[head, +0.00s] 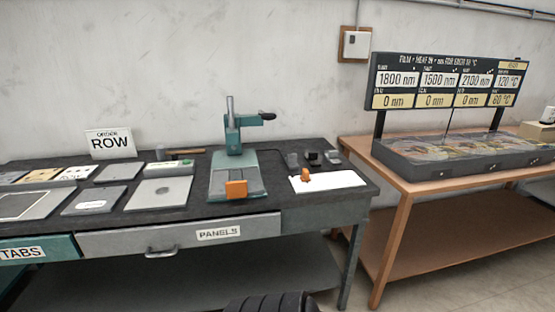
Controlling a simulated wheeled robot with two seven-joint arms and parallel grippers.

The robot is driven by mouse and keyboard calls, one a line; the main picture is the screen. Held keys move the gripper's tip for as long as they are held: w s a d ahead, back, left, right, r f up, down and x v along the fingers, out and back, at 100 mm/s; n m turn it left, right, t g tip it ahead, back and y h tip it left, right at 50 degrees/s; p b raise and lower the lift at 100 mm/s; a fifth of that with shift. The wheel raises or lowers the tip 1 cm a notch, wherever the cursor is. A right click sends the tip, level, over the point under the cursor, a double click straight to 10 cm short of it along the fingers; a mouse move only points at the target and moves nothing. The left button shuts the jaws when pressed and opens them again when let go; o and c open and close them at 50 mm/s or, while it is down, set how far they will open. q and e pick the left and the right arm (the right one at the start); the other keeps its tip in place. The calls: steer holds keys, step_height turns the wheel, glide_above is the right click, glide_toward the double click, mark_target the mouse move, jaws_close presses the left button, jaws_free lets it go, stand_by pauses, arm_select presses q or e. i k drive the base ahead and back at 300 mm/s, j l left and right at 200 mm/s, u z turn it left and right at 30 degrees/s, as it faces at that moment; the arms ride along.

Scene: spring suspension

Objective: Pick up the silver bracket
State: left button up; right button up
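No piece can be named for sure as the silver bracket at this size. A small grey piece (332,157) lies at the back right of the dark workbench and may be it. Beside it on the left are a small black block (313,158) and a dark grey piece (291,160). These small pieces stand just behind a white sheet (340,180). Neither of my grippers can be made out in the head view.
A teal press (238,175) with an orange block (236,189) stands mid-bench. Flat panels (160,193) cover the bench's left. An orange piece (306,174) sits on the white sheet. A wooden table (405,182) with a display board (448,80) stands at right.

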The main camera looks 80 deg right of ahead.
mark_target(291, 158)
steer(key=z, duration=3.05)
